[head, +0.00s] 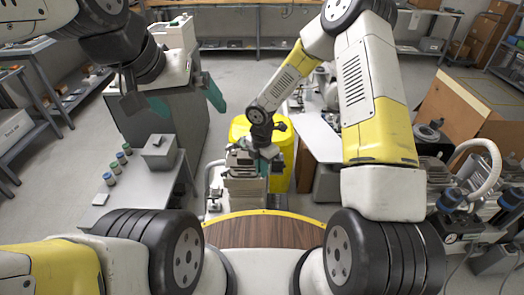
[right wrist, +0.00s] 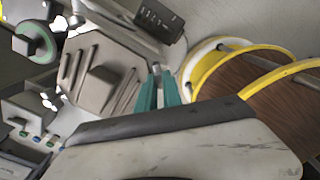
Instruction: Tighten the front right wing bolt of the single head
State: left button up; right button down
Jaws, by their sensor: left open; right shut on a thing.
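The single head, a pale grey finned block (head: 240,160), stands in front of me in the head view. It fills the left middle of the right wrist view (right wrist: 95,75), with ribs on top. My right gripper (head: 264,165) is at the head's right side. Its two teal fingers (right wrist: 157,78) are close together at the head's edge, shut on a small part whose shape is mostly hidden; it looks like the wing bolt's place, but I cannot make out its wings. My left gripper (head: 187,99) is open and empty, raised at the left, its teal fingers wide apart.
A low table at the left carries a grey box (head: 159,151), several small jars (head: 115,168) and a white pad (head: 100,199). A yellow container (head: 284,155) stands behind the head. A white bench (head: 318,135) and compressors with hoses (head: 480,155) are at the right.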

jog(key=shift+m, duration=0.3)
jog(key=m, duration=0.3)
jog(key=shift+w+a+m, duration=0.1)
jog(key=shift+a+m, duration=0.05)
jog(key=shift+m, duration=0.15)
jog(key=m, duration=0.4)
jog(key=shift+w+m, duration=0.15)
jog(key=shift+m, duration=0.15)
jog(key=m, duration=0.4)
jog(key=shift+w, duration=0.1)
jog(key=shift+w+m, duration=0.15)
jog(key=shift+m, duration=2.35)
jog(key=c, duration=1.5)
grip_release()
